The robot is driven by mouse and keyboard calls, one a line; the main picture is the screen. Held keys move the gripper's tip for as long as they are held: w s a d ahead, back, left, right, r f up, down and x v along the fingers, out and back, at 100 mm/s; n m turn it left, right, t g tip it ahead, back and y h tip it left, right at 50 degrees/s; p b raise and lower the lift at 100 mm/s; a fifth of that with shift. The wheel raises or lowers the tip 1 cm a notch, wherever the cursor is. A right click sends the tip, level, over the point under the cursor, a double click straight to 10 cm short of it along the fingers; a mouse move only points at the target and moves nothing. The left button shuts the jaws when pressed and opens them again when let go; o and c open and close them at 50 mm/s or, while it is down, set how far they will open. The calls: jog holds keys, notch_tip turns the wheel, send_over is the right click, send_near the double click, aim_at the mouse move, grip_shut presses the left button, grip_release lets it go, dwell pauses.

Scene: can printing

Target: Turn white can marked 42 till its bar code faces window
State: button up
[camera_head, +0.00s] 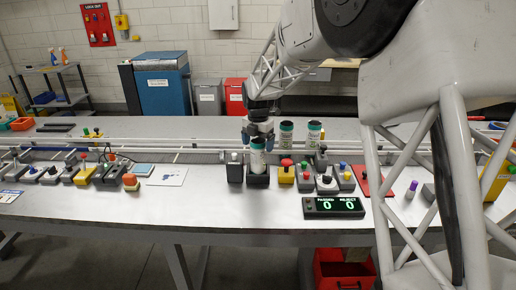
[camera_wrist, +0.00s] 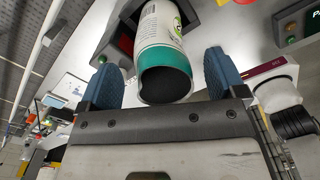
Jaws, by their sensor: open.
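A white can (camera_head: 257,160) with a teal end stands upright on a dark base (camera_head: 258,181) at the table's middle. In the wrist view the can (camera_wrist: 160,25) shows its teal end and part of a green print. No number or bar code can be read. My gripper (camera_head: 257,140) is directly above the can, its blue fingers on either side of the can's top. In the wrist view my gripper (camera_wrist: 163,82) is open, with gaps between the fingers and the can. A dark upright block (camera_head: 235,168) stands just left of the can; a reddish window (camera_wrist: 125,42) shows beside the can in the wrist view.
Two similar cans (camera_head: 286,134) (camera_head: 314,134) stand behind and right. A yellow box with a red button (camera_head: 286,172), switch boxes (camera_head: 326,183) and a counter display reading 0 and 0 (camera_head: 334,207) lie to the right. A white sheet (camera_head: 167,176) lies left; the front table strip is clear.

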jog(key=shift+r, duration=2.55)
jog(key=shift+m, duration=0.3)
jog(key=m, duration=1)
jog(key=shift+f, duration=0.1)
jog(key=shift+f, duration=3.75)
